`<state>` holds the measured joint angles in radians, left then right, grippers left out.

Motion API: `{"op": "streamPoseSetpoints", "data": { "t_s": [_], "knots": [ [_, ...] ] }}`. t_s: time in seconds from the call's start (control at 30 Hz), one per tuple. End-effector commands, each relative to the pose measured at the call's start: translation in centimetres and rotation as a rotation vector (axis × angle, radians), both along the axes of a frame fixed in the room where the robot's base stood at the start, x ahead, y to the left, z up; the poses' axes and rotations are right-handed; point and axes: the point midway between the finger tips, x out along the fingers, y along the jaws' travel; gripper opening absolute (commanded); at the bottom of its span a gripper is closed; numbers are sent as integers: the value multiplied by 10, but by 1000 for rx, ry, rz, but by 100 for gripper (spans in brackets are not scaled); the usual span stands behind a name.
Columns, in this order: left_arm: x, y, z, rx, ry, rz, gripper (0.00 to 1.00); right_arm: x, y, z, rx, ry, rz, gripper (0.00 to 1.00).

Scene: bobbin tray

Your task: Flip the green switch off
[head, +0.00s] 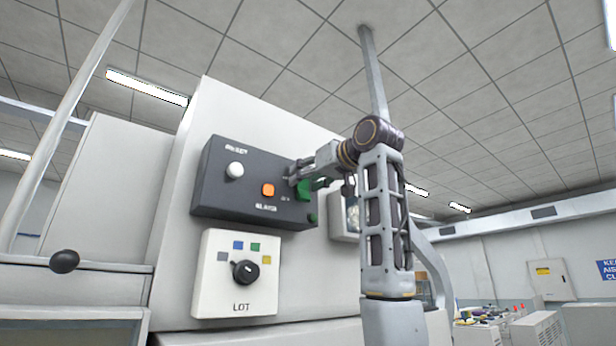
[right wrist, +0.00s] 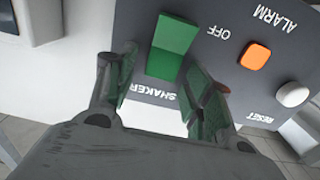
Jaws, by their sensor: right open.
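The green switch (right wrist: 172,48) is a rocker on a dark control panel (head: 225,200), beside the words OFF and SHAKER, which appear upside down in the right wrist view. Its face shows a lighter and a darker green part; I cannot tell its setting for sure. My right gripper (right wrist: 163,85) is open and empty. Its fingers are on either side of the switch in that view, with the switch just beyond the tips; I cannot tell whether they touch. In the head view my right gripper (head: 297,178) is at the panel's right part and partly hides the switch (head: 306,191). My left gripper is not in view.
An orange alarm button (head: 268,190) and a white reset button (head: 235,170) are on the same panel, left of my gripper. Below is a white LOT plate (head: 213,290) with a black dial (head: 245,272). A black ball knob (head: 64,261) is at far left.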

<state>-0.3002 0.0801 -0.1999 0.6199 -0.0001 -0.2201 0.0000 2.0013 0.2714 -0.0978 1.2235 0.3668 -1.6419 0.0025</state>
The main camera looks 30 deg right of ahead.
Motion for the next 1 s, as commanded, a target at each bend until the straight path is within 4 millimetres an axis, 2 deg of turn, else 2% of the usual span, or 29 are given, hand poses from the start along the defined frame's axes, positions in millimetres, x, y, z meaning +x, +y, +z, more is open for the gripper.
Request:
{"op": "streamPoseSetpoints", "data": {
  "t_s": [0.17, 0.5, 0.77, 1.0],
  "knots": [
    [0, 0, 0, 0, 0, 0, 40, 0, 0, 0, 0, 0, 0, 50],
    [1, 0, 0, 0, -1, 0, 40, 0, 0, 0, 0, 0, 0, 7],
    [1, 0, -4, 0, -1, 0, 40, -1, 0, -2, 1, -18, 0, 6],
    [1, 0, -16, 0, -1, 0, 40, -3, 0, -4, 6, -80, 0, 6]
  ]
}}
